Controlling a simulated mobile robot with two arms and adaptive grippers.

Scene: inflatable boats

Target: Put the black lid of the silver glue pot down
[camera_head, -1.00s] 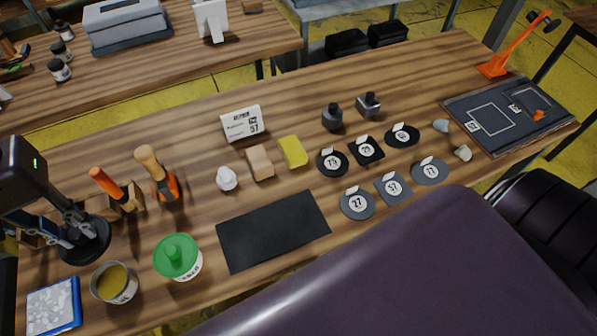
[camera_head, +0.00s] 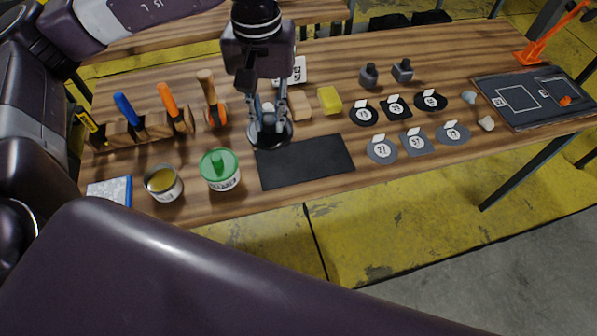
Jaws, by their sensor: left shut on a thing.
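My left gripper (camera_head: 269,122) points down over the work table, shut on the black lid (camera_head: 284,137). The lid is a round dark disc, roughly level, at the back left corner of the black mat (camera_head: 318,165). I cannot tell whether it touches the mat or table or hangs just above. The silver glue pot (camera_head: 163,193) stands open at the front left, with yellow-brown glue (camera_head: 161,180) showing inside. My right gripper is not in view.
A green-lidded pot (camera_head: 221,168) stands between the silver pot and the mat. A white lump (camera_head: 267,107), partly hidden by my gripper, a tan block (camera_head: 299,104) and a yellow block (camera_head: 329,99) are behind the mat. Numbered discs (camera_head: 381,149) lie right. The mat's middle is bare.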

